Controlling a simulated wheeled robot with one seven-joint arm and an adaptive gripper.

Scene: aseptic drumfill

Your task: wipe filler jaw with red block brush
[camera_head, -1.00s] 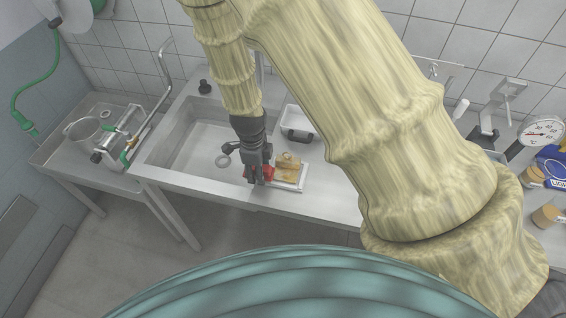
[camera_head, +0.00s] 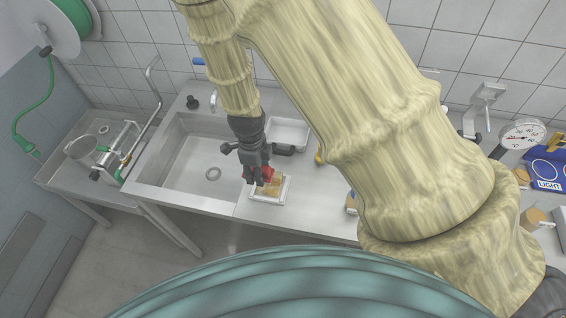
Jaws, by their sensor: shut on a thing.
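My gripper (camera_head: 258,182) points down over a small white tray (camera_head: 283,196) on the steel counter. It is shut on the red block brush (camera_head: 267,173), whose red part shows at the right side of the fingers. Tan brush blocks (camera_head: 271,188) lie in the tray just below and beside it. I cannot tell whether the red brush is clear of the tray. A metal fixture with a pot and green parts (camera_head: 118,150) stands on the side table at left. It may be the filler, but its jaw is too small to make out.
An empty sink (camera_head: 185,170) lies left of my gripper, with a curved pipe (camera_head: 153,90) behind it. A white basin (camera_head: 290,133) sits behind the tray. A dial gauge (camera_head: 522,134) and a blue box (camera_head: 548,172) stand at right. My arm hides the counter's middle.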

